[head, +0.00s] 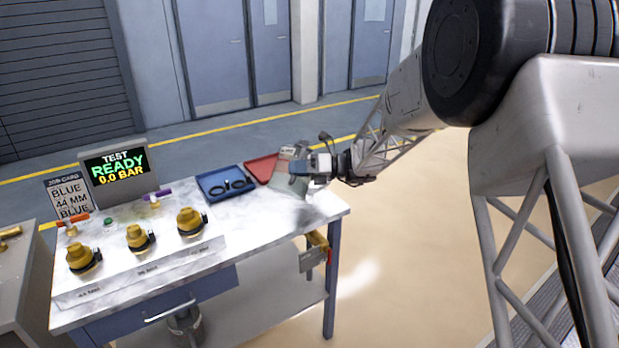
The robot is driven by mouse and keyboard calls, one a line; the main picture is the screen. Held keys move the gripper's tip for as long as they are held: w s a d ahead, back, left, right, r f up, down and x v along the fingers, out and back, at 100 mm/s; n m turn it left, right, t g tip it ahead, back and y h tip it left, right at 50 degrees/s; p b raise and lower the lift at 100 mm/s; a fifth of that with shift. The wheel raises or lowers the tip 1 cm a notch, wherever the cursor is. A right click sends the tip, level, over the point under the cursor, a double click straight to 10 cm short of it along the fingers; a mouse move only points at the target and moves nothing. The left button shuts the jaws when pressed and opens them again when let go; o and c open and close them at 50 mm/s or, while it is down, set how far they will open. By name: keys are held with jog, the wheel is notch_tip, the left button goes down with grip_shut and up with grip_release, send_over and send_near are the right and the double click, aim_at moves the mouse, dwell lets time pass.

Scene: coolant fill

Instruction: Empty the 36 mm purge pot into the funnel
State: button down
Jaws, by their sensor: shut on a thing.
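My gripper (312,165) reaches in from the right over the right end of the bench. It is shut on a grey, boxy thing (290,160), which it partly hides. I cannot tell whether this is the purge pot or whether it holds liquid. The held thing is in front of the red tray and above the marble top. No funnel can be made out for certain. Three brass fittings with dark rings, at left (80,257), middle (137,237) and right (190,221), stand on the white panel (115,279).
A blue tray (203,192) with dark rings and a red tray (261,169) lie at the bench's back. A display (117,166) reads "TEST READY 0.0 BAR". A job card (70,198) reads "BLUE 44 MM BLUE". The marble top (270,232) is clear at front right.

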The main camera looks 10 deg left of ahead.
aim_at(308, 148)
jog(key=shift+w+d+r+m+g+y, duration=0.15)
jog(key=shift+w+r+m+g+y, duration=0.15)
jog(key=shift+w+r+m+y, duration=0.5)
dwell(0.6)
jog(key=shift+w+d+r+m+y, duration=0.1)
jog(key=shift+w+d+m+y, duration=0.15)
jog(key=shift+w+m, duration=0.4)
jog(key=shift+w+d+m+y, duration=0.1)
jog(key=shift+w+m+y, duration=0.15)
jog(key=shift+w+m, duration=0.35)
dwell(1.4)
jog(key=shift+w+d+r+m+y+p, duration=0.2)
jog(key=shift+w+r+m+y+p, duration=0.15)
jog(key=shift+w+m, duration=0.25)
jog(key=shift+w+d+r+m+y+p, duration=0.15)
jog(key=shift+w+r+m+y, duration=0.1)
jog(key=shift+w+r+m, duration=0.35)
dwell(0.5)
jog(key=shift+w+d+r+m+t+y+p, duration=0.15)
jog(key=shift+w+r+m+t+y+p, duration=0.1)
jog(key=shift+w+m+p, duration=0.25)
jog(key=shift+w+d+r+m+t+y+p, duration=0.15)
jog(key=shift+w+m+t, duration=0.1)
jog(key=shift+w, duration=0.3)
dwell(0.9)
